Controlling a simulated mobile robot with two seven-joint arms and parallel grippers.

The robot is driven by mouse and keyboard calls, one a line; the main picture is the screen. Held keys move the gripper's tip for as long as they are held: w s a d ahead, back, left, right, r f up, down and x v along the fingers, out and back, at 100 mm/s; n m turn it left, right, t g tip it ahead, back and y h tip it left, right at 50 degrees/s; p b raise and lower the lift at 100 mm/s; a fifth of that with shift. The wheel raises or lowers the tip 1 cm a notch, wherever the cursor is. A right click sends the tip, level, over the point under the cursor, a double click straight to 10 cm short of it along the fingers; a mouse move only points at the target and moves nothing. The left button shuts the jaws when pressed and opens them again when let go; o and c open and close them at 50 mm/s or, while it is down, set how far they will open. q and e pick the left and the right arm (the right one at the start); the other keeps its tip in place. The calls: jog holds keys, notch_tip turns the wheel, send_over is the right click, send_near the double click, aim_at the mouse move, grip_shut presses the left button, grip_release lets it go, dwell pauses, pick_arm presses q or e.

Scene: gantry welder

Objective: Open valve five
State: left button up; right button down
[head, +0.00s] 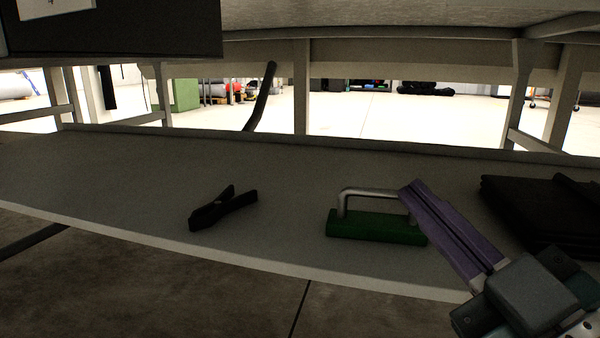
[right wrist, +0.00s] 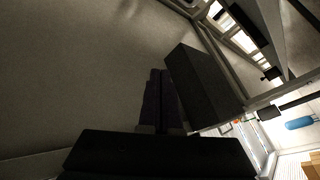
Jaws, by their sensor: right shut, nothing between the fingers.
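No valve can be made out in either view. My right gripper (head: 412,186) has long purple fingers, pressed together with nothing between them. In the head view its tips overlap the right end of a metal handle (head: 365,192) on a green block (head: 375,228). Whether they touch it I cannot tell. The green block lies on a grey lower shelf (head: 130,180). In the dark right wrist view the fingers (right wrist: 158,90) show together, near a dark box (right wrist: 203,82). My left gripper is not in view.
A black clamp (head: 222,208) lies left of the green block, and dark folded cloth (head: 545,212) lies at the right. A dark box (head: 120,32) with a pale label hangs at upper left. The tabletop underside is close above; legs stand behind the shelf.

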jog(key=s+d+f+m+g+h, duration=0.3)
jog(key=s+f+g, duration=0.3)
jog(key=f, duration=0.1)
jog(key=s+d+f+m+g+h, duration=0.35)
jog(key=s+f+g, duration=0.25)
jog(key=f, duration=0.2)
jog(key=s+f+m+g, duration=0.15)
jog(key=s+g, duration=0.35)
jog(key=s, duration=0.5)
notch_tip(320, 180, up, 103)
jog(key=p, duration=10.3)
jog(key=shift+w+d+t, duration=0.25)
jog(key=shift+d+t, duration=0.05)
